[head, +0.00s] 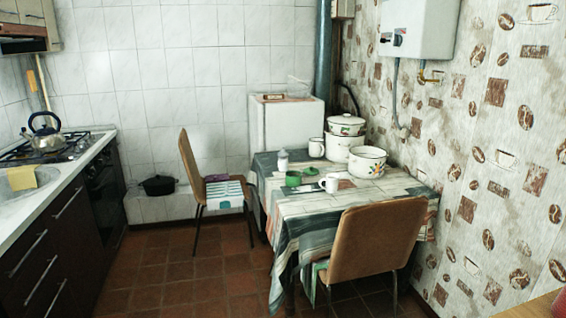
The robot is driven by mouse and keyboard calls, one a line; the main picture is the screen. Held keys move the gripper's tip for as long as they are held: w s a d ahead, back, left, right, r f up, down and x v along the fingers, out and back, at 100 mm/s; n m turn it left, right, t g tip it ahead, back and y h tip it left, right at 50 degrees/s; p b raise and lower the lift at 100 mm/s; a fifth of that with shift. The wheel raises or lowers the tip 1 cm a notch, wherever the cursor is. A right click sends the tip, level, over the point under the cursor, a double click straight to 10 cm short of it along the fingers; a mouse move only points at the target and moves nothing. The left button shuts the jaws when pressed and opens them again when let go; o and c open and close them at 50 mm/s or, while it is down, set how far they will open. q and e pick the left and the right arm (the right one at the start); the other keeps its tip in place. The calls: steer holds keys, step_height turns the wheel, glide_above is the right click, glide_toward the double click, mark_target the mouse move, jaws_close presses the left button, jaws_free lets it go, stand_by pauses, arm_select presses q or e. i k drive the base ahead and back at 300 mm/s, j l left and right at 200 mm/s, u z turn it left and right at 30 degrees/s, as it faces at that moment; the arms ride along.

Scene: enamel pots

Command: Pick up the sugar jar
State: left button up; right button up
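A small pale jar (283,160) stands upright near the back left of the table (320,205); it looks like the sugar jar, but it is too small to read a label. Green dishes (293,179) sit just in front of it. A white mug (316,148) stands to its right, and another white mug (330,184) is nearer the front. Neither of my grippers shows in the head view, and nothing is seen touching the jar.
White enamel pots (367,163) crowd the table's back right by the patterned wall. A brown chair (376,240) blocks the front and another chair (204,170) stands at the left. The tiled floor (185,260) is open between the counter (50,200) and table.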

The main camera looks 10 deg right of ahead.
mark_target(283, 154)
steer(key=i+u, duration=0.2)
steer(key=i, duration=0.6)
steer(key=i+j+u, duration=0.1)
steer(key=i, duration=1.35)
steer(key=i+z, duration=0.2)
steer(key=i, duration=0.25)
steer(key=i+j+z, duration=0.2)
steer(key=i, duration=0.3)
steer(key=i+j+z, duration=0.2)
steer(key=i, duration=0.25)
steer(key=i+j+z, duration=0.7)
steer(key=i, duration=0.15)
steer(key=i+j+z, duration=0.35)
steer(key=j, duration=0.05)
